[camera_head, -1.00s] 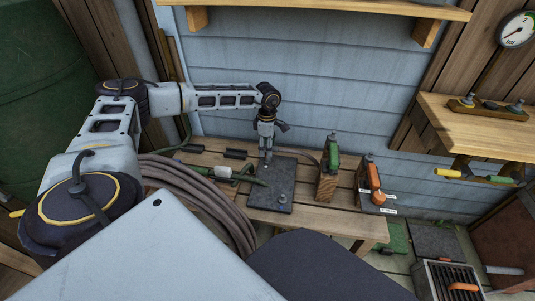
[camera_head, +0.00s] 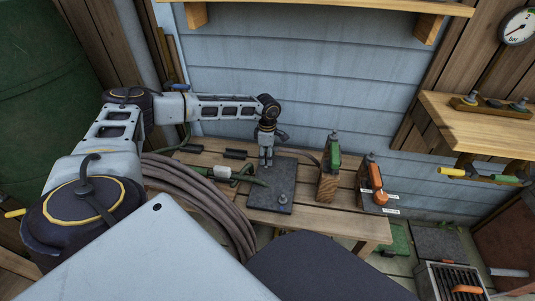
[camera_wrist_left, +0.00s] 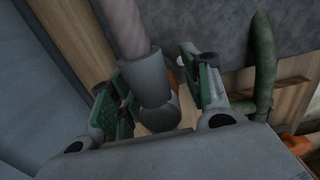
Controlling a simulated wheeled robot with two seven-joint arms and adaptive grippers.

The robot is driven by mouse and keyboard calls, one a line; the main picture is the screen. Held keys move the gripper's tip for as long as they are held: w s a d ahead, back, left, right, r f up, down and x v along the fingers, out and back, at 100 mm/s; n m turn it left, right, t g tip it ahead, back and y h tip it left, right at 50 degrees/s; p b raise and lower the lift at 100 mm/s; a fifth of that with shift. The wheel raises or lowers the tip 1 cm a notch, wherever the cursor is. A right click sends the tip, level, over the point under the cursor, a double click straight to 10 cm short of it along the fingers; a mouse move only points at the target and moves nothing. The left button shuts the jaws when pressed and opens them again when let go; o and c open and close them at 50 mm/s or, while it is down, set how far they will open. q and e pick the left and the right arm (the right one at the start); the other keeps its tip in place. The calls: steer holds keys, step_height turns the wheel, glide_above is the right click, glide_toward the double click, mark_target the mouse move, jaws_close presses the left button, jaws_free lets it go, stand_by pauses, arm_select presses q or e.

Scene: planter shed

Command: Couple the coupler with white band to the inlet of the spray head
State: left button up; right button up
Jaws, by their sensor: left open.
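My left gripper (camera_head: 266,160) points down at the left edge of a dark slab on the bench. In the left wrist view its green-padded jaws (camera_wrist_left: 148,75) are open around a grey cylindrical fitting (camera_wrist_left: 152,80) on a pinkish-grey hose (camera_wrist_left: 122,25). I cannot tell whether the pads touch it, and no white band shows on it. A green spray tool with a pale, whitish body (camera_head: 222,172) lies left of the slab. A green-handled head (camera_head: 333,150) and an orange-handled one (camera_head: 376,185) stand right of it. I cannot tell which is the task's spray head. My right gripper is out of view.
The dark slab (camera_head: 278,180) carries a small grey fitting (camera_head: 283,198). A thick coiled hose (camera_head: 205,200) lies at the bench's left. The blue wall (camera_head: 330,90) rises close behind. A wooden shelf (camera_head: 490,125) is at the right. The bench front (camera_head: 340,220) is bare.

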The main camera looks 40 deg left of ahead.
arm_select(q)
jaws_close()
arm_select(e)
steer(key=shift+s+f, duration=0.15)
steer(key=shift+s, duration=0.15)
arm_select(q)
steer(key=shift+r, duration=0.1)
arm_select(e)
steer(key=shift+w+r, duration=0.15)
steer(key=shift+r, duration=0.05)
arm_select(q)
steer(key=shift+r+p, duration=0.15)
steer(key=shift+p, duration=0.2)
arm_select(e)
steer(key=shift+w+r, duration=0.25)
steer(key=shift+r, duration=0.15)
arm_select(q)
steer(key=shift+r, duration=0.25)
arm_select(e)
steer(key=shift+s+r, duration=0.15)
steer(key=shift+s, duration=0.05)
arm_select(q)
steer(key=shift+p, duration=0.35)
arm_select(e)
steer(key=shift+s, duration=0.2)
arm_select(q)
steer(key=shift+r, duration=0.1)
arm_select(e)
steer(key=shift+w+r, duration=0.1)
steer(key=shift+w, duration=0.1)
